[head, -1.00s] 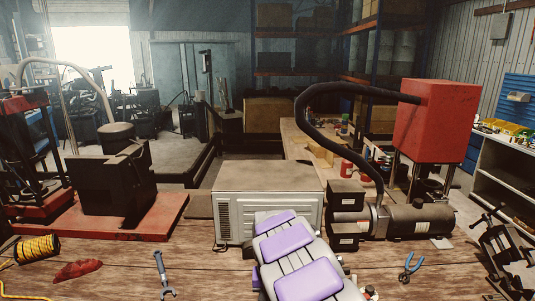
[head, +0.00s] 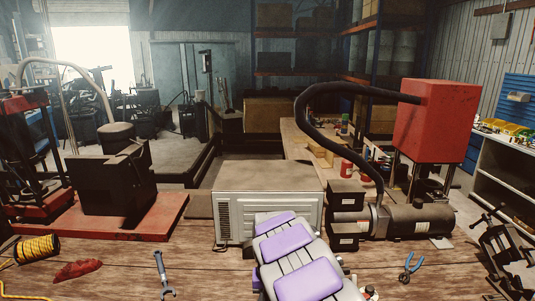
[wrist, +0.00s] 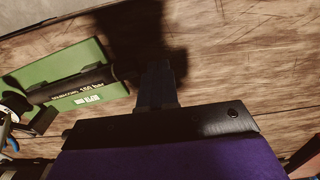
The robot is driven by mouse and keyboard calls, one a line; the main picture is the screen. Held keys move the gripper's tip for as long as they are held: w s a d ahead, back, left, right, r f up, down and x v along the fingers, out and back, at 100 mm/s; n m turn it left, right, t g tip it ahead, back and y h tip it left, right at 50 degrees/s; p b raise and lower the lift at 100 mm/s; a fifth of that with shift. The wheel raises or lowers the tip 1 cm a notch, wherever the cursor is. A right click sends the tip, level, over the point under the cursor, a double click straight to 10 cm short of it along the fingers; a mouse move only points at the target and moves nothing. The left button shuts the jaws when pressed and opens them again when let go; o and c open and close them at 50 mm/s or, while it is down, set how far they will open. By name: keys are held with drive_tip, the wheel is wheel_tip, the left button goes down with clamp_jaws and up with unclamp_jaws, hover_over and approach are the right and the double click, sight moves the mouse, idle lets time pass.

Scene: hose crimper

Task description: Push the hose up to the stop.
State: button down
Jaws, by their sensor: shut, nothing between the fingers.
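In the wrist view a black hose (wrist: 72,86) with white lettering reading "150 bar" lies across a green holder (wrist: 65,60) on the bench. Its left part runs toward a dark round fitting (wrist: 14,104) at the picture's edge. My gripper (wrist: 158,84) is shut and empty, with its dark fingers just right of the hose's right end. I cannot tell whether they touch it. The stop cannot be made out. In the head view my purple-padded arm covers the hose, the holder and my gripper.
A beige box (head: 268,195), a pump unit (head: 420,221) and a red tank (head: 436,124) with a thick black line stand behind.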

drive_tip(key=shift+f, duration=1)
drive_tip(key=shift+d, duration=0.1)
drive_tip(key=shift+d, duration=0.35)
drive_tip(key=shift+w+d, duration=0.1)
drive_tip(key=shift+d, duration=0.25)
drive_tip(key=shift+w+d, duration=0.1)
drive_tip(key=shift+d, duration=0.6)
drive_tip(key=shift+w+d+p, duration=0.2)
drive_tip(key=shift+d+p, duration=0.1)
drive_tip(key=shift+d, duration=1.15)
drive_tip(key=shift+w+d+p, duration=0.15)
drive_tip(key=shift+d+p, duration=0.15)
drive_tip(key=shift+d, duration=1.1)
drive_tip(key=shift+a, duration=0.45)
